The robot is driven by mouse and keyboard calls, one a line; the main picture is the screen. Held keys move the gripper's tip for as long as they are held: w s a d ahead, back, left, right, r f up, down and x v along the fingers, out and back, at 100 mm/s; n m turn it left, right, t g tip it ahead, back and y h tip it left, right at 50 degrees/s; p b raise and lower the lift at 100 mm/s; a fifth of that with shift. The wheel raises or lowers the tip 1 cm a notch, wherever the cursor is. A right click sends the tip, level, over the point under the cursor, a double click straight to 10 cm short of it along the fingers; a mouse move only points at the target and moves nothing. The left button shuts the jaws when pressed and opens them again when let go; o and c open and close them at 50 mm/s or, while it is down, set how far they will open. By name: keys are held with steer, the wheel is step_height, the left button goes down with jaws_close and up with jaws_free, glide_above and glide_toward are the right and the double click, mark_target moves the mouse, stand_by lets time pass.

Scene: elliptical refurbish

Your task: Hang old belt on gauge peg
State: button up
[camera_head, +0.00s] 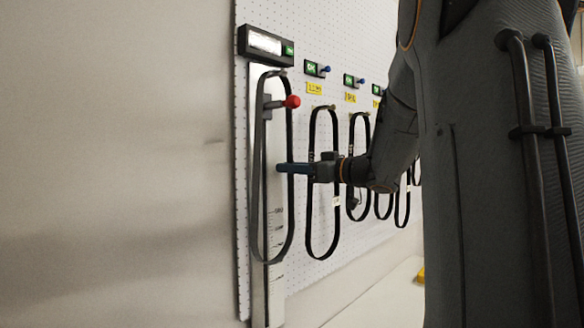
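The gauge is a tall pale strip (277,290) with tick marks and a black-framed display (265,44) on top, at the left edge of the pegboard. A long dark belt (254,190) hangs upright in front of it as a narrow closed loop. Its top reaches just under the display, near a small peg (283,73); whether it rests on that peg is unclear. My gripper (284,168) reaches in from the right, with its blue fingers across the belt's right strand at mid-height. The fingers overlap in this side view, so their gap and any hold on the belt are hidden.
A red-knobbed lever (291,102) sticks out at the gauge, inside the belt's upper part. Several other black belts (309,215) hang to the right under green-lit tags (311,69) and yellow labels (314,88). My arm hides part of the board. The wall at left is bare.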

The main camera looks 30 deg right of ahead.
steer(key=shift+w+d+f, duration=0.15)
steer(key=shift+d+f, duration=0.05)
steer(key=shift+f, duration=0.2)
